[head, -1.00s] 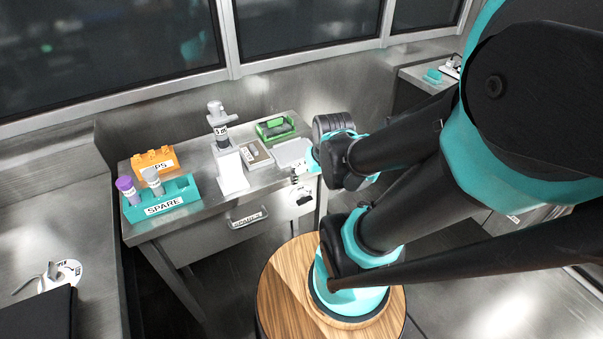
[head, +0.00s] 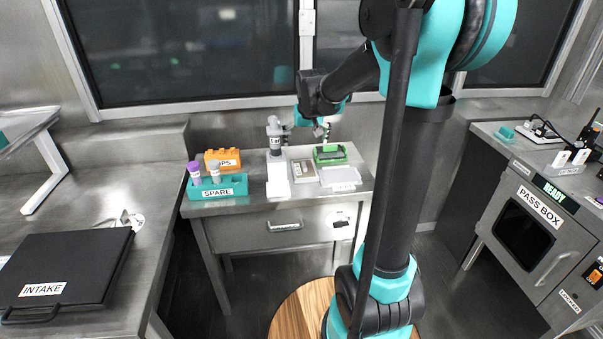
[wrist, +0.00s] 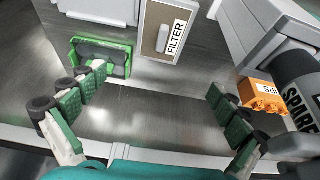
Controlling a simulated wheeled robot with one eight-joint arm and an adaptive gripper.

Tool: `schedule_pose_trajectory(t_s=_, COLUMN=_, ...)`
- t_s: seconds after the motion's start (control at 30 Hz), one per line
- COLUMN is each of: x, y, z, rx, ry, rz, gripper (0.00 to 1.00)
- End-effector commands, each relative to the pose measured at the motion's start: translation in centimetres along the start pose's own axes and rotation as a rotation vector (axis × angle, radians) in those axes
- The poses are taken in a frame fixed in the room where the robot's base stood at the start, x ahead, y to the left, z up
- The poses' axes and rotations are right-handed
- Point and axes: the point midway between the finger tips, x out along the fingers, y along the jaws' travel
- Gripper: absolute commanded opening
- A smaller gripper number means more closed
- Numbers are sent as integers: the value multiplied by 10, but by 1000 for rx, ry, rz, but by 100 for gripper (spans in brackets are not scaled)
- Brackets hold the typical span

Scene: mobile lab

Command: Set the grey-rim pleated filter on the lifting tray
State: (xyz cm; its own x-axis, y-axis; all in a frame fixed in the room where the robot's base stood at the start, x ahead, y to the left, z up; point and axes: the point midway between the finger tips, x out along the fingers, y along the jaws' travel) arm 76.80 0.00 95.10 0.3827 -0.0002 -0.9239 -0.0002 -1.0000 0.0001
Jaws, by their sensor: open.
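A flat box (head: 304,170) with a tan panel and grey rim lies on the small steel bench; the wrist view shows this panel (wrist: 155,42) with a FILTER label and a pale handle. I cannot make out pleats on it. A green tray (head: 330,155) holding a dark piece sits beside it, also in the wrist view (wrist: 102,45). I cannot tell which thing is the lifting tray. My gripper (wrist: 157,82) is open and empty, fingers spread wide above the bench; in the head view it (head: 322,130) hangs over the back of the bench near the green tray.
A pale shallow tray (head: 341,178) lies at the bench's right. A grey device on a white stand (head: 279,178), an orange rack (head: 222,157) and a teal SPARE rack (head: 217,188) with tubes stand left. The PASS BOX (head: 530,222) is far right, a black INTAKE lid (head: 65,265) left.

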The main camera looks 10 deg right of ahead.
Motion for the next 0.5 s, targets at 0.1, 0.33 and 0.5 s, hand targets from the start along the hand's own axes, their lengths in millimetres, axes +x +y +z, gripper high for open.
schedule_pose_trajectory(t_s=0.1, x=22, y=0, z=9, rx=0, ry=0, rz=0, gripper=100)
schedule_pose_trajectory(t_s=0.33, x=53, y=0, z=18, rx=0, ry=0, rz=0, gripper=100)
schedule_pose_trajectory(t_s=0.5, x=61, y=0, z=18, rx=0, ry=0, rz=0, gripper=100)
